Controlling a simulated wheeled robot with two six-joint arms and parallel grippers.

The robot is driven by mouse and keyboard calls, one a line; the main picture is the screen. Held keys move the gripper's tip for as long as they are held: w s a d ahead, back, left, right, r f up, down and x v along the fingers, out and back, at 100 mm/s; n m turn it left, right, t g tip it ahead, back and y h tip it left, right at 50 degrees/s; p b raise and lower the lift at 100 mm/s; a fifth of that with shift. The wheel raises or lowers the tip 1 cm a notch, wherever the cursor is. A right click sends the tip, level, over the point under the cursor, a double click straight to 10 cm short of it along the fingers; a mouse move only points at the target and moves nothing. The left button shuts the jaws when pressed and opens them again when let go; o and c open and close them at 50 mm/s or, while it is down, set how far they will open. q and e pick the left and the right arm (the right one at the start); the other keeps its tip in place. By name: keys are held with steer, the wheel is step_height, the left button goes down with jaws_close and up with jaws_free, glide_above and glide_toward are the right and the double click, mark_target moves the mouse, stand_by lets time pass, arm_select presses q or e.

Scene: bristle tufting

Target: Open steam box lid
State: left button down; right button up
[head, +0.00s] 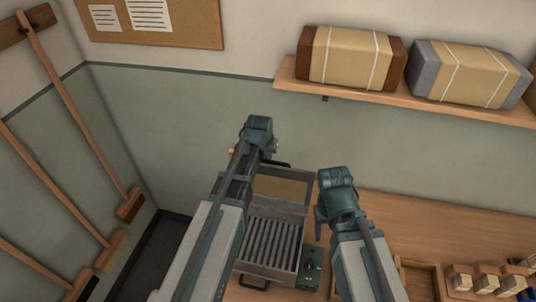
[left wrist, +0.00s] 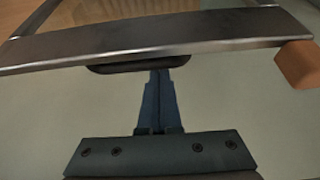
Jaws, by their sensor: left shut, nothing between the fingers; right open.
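The steam box (head: 283,262) sits on the wooden bench in the head view, its slatted inside showing. Its metal-framed lid (head: 283,189) stands raised at the back of the box, so the box is open. My left gripper (head: 268,152) is at the lid's upper edge, its fingers shut and empty. In the left wrist view the fingers (left wrist: 159,80) reach the dark lid handle (left wrist: 140,62) beside the metal lid edge (left wrist: 150,40); whether they touch it I cannot tell. My right gripper (head: 320,228) is open, right of the box, and its arm hides some bench.
A green control unit (head: 312,265) adjoins the box's right side. Wooden trays (head: 418,272) and small blocks (head: 487,280) lie at the bench's right. A wall shelf (head: 430,104) holds two bundles above. Brooms (head: 85,140) hang on the left wall.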

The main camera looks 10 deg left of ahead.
arm_select(q)
steer(key=shift+r, duration=0.1)
steer(key=p+v, duration=0.4)
steer(key=v, duration=0.1)
steer(key=s+p+v, duration=0.1)
steer(key=p+v, duration=0.3)
steer(key=v, duration=0.1)
steer(key=shift+f+p, duration=0.25)
steer(key=shift+p, duration=0.1)
steer(key=shift+w, duration=0.1)
steer(key=shift+f, duration=0.1)
